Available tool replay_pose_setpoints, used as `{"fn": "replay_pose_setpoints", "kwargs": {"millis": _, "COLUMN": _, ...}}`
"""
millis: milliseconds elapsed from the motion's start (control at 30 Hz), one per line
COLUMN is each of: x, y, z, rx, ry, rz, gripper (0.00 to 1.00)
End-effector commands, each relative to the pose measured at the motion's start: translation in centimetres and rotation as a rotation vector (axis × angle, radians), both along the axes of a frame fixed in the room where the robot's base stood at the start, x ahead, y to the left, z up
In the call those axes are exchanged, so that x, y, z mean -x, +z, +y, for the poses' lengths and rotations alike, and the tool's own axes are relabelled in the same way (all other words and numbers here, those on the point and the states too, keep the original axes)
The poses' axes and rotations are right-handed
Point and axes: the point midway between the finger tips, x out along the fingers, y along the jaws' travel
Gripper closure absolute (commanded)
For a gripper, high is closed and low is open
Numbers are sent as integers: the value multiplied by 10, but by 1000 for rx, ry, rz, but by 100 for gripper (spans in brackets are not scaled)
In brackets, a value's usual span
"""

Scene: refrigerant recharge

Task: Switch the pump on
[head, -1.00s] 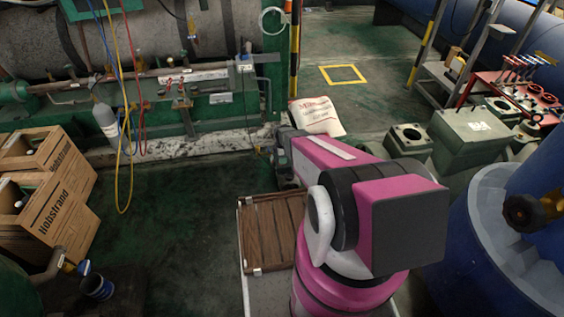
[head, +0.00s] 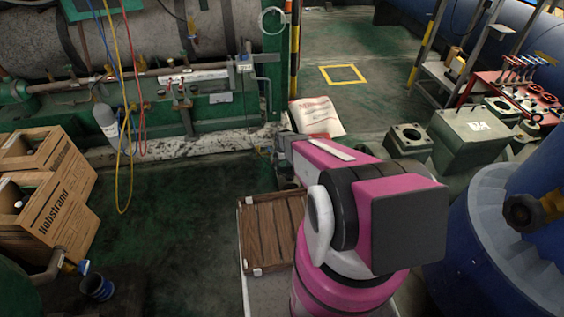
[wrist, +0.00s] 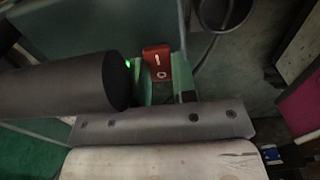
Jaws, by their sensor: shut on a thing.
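A small red switch box (wrist: 157,62) with white marks on its face shows in the wrist view, on or against a dull green surface. My gripper (wrist: 164,76) has its two green-lit fingers around the red box, one on each side. The exact contact is hard to see in the dim picture. I cannot make out which body is the pump.
A wooden slatted pallet (head: 272,232) lies beside my arm. A white printed sack (head: 317,116) lies beyond it. Cardboard boxes (head: 50,190) stand at left, and a blue ribbed tub (head: 490,245) at right. Green floor at the centre left is clear.

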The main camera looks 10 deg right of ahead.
Motion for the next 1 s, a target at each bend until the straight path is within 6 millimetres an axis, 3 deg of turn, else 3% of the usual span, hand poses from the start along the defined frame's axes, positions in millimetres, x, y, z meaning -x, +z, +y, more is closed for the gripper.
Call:
{"fn": "replay_pose_setpoints", "kwargs": {"millis": 300, "x": 0, "y": 0, "z": -4, "rx": -130, "ry": -1, "rz": 1, "gripper": 98}}
{"fn": "replay_pose_setpoints", "kwargs": {"millis": 600, "x": 0, "y": 0, "z": -4, "rx": -137, "ry": 0, "rz": 0, "gripper": 98}}
{"fn": "replay_pose_setpoints", "kwargs": {"millis": 633, "x": 0, "y": 0, "z": -3, "rx": -137, "ry": 0, "rz": 0, "gripper": 71}}
{"fn": "replay_pose_setpoints", "kwargs": {"millis": 700, "x": 0, "y": 0, "z": -3, "rx": -137, "ry": 0, "rz": 0, "gripper": 49}}
{"fn": "replay_pose_setpoints", "kwargs": {"millis": 1000, "x": 0, "y": 1, "z": -3, "rx": -137, "ry": 0, "rz": 0, "gripper": 49}}
